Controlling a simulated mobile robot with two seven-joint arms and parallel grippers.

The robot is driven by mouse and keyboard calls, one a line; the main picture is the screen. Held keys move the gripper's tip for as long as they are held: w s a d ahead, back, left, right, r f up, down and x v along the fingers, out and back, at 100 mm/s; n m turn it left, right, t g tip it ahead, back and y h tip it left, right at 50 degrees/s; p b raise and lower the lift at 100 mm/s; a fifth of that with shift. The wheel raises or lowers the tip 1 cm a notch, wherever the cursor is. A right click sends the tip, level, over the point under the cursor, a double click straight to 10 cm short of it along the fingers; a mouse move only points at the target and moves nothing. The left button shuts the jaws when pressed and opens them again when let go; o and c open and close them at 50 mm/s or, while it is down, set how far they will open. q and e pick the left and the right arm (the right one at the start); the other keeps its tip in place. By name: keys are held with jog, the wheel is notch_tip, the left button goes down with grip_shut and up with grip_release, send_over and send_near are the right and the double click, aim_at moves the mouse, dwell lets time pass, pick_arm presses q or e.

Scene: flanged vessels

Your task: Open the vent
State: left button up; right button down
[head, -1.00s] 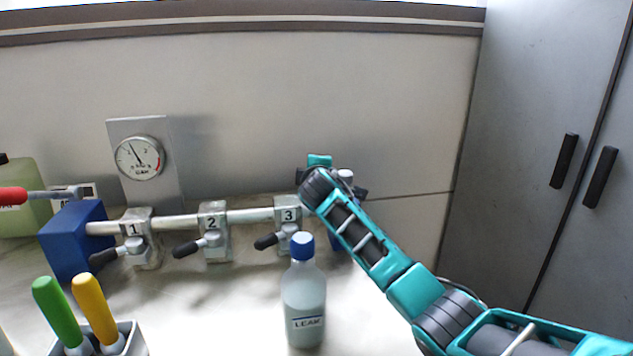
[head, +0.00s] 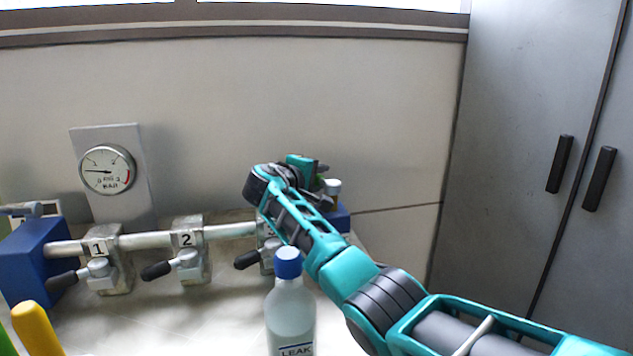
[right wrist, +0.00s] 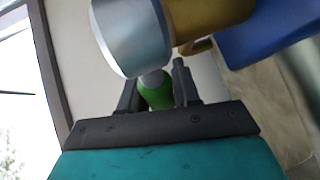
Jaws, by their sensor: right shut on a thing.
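The vent fitting shows in the right wrist view as a wide silver cap (right wrist: 130,35) on a brass-coloured body (right wrist: 208,20), with a green handle (right wrist: 157,92) below. My right gripper (right wrist: 157,88) is shut on the green handle. In the head view my right gripper (head: 316,172) is at the pipe's right end, and the silver cap (head: 333,186) shows just beside it. The green handle is hidden there. The round pressure gauge (head: 107,170) has its needle pointing left. My left gripper is not in view.
Valves 1 (head: 107,262) and 2 (head: 189,250), with black handles, sit on the pipe (head: 145,240) between blue end blocks. My right arm partly covers valve 3. A blue-capped LEAK bottle (head: 290,315) stands in front. Grey cabinet doors (head: 510,130) are at right.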

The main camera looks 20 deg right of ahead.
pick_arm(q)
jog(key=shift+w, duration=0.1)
pick_arm(e)
jog(key=shift+d+f, duration=0.1)
jog(key=shift+d, duration=0.05)
jog(key=c, duration=0.9)
grip_release()
